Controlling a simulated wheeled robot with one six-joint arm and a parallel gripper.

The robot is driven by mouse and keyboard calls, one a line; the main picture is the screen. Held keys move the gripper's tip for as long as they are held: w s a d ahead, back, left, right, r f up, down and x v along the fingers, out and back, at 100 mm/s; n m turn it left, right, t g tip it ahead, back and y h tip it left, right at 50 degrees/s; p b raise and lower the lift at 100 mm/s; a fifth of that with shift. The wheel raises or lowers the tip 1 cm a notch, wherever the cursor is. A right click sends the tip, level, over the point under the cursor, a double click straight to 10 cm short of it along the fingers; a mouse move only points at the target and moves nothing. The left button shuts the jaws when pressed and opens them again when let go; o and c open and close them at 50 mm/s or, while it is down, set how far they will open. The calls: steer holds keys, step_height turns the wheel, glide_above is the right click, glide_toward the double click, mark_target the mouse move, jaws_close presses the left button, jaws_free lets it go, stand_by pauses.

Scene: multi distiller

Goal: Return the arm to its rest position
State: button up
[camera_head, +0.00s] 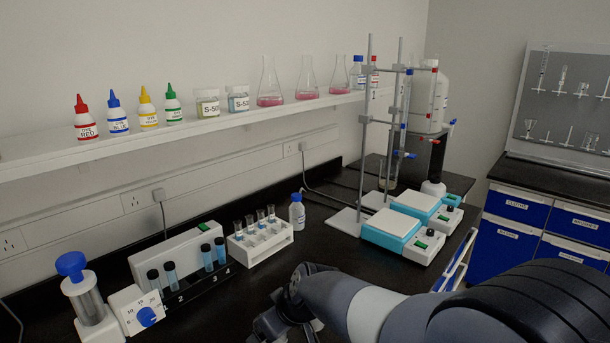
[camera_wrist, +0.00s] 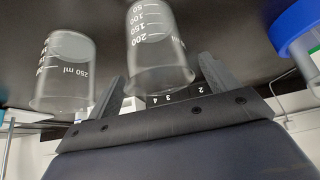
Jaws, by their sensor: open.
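My arm reaches from the lower right over the black bench in the head view, and my gripper (camera_head: 272,322) is low in that view, partly cut off by the bottom edge. In the wrist view my gripper (camera_wrist: 163,78) has its two dark fingers spread apart. A clear beaker with volume marks (camera_wrist: 158,50) shows between and beyond the fingers; I cannot tell whether it touches them. A second clear beaker marked 250 ml (camera_wrist: 62,72) is to the left, outside the fingers. I cannot make out either beaker in the head view.
A numbered tube rack (camera_head: 190,293) and a white vial rack (camera_head: 262,244) stand near my gripper. A blue-topped device (camera_head: 88,300) is at far left. Stirrer plates (camera_head: 384,234) and stands are at right. A shelf (camera_head: 210,127) with bottles and flasks runs along the wall.

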steer(key=x, duration=0.3)
steer(key=shift+a+f, duration=0.1)
steer(key=shift+f, duration=0.2)
steer(key=shift+r, duration=1.25)
